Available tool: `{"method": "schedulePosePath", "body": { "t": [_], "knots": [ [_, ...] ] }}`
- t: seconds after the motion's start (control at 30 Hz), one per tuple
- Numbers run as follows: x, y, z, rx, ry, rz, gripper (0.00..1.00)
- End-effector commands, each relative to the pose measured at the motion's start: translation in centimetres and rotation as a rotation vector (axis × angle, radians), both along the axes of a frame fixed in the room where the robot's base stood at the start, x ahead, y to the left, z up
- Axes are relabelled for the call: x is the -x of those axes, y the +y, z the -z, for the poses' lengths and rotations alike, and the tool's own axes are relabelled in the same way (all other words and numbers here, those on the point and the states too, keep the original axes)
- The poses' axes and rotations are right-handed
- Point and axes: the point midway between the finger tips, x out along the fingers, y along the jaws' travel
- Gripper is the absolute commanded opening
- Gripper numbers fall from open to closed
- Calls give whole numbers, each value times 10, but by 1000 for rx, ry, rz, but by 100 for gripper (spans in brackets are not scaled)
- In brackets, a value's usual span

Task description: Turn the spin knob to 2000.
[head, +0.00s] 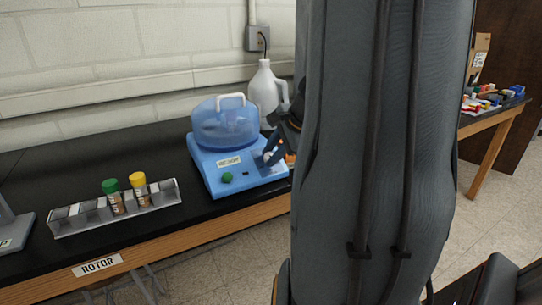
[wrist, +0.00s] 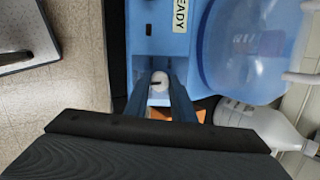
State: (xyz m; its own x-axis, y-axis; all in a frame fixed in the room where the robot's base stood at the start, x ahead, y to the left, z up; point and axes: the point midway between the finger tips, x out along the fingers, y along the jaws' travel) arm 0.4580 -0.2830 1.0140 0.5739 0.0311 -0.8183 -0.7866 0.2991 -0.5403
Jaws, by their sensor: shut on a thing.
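The blue centrifuge (head: 213,178) stands on the black bench with its clear blue domed lid (head: 226,125) down. Its white spin knob (wrist: 159,79) sits between my two fingers in the wrist view, with a dark mark on its face. My gripper (head: 270,156) reaches down to the right front of the centrifuge and is shut on the knob; the gripper also shows in the wrist view (wrist: 160,84). A little of the knob shows in the head view (head: 267,155). No numbers around the knob are readable. My arm hides the bench to the right.
A rack (head: 88,217) with green-capped and yellow-capped tubes stands at left.

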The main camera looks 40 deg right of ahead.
Motion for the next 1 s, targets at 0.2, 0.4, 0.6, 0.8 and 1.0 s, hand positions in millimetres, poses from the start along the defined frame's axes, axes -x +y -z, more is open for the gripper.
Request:
{"method": "schedulePosePath", "body": {
  "t": [0.2,0.4,0.6,0.8,1.0],
  "knots": [
    [0,0,1,-52,-12,85,0],
    [0,0,0,-76,-18,122,0],
    [0,0,0,-82,-20,132,0],
    [1,0,0,-81,-20,131,0],
    [0,0,0,-81,-19,131,41]
  ]
}}
